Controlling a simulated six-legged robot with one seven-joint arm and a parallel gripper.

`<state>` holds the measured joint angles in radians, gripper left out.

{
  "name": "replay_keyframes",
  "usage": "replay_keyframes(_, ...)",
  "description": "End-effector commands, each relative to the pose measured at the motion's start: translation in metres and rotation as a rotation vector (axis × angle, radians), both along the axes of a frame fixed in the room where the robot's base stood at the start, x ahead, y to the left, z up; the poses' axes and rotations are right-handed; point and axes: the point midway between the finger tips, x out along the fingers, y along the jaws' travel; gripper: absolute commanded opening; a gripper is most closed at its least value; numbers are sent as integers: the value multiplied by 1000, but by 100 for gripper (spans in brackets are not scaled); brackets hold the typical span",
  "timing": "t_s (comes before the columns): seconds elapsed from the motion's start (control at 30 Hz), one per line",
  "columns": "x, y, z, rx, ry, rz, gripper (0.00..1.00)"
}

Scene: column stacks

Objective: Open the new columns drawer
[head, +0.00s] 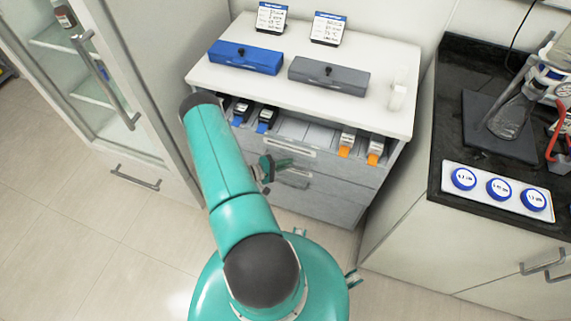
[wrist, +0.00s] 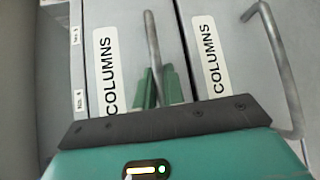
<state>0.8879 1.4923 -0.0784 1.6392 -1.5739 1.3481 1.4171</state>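In the head view my gripper (head: 280,164) is at the front of the drawer cabinet. In the wrist view its two green fingers (wrist: 159,86) stand close together, one on each side of a metal drawer handle (wrist: 152,42), and look shut on it. This handle belongs to the upper drawer (wrist: 125,25), whose label reads COLUMNS. The lower drawer (wrist: 240,75) has a similar label and its own handle (wrist: 280,70). The first words of both labels are hidden behind my gripper. Both drawers look closed.
The white cabinet top (head: 395,123) carries a blue box (head: 245,58) and a grey box (head: 328,77). Columns with blue and orange ends lie in a slotted shelf beneath it. A glass-door cabinet (head: 100,90) stands left; a black-topped bench (head: 450,130) stands right.

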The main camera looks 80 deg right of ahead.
Motion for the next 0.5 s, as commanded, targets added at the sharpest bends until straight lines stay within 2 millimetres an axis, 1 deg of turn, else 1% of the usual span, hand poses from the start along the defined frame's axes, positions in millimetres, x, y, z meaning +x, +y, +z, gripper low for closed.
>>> replay_keyframes(0.27,1,4,0,1,0,1,0)
replay_keyframes(0.37,2,12,0,2,2,2,0)
replay_keyframes(0.5,4,31,0,2,3,4,0)
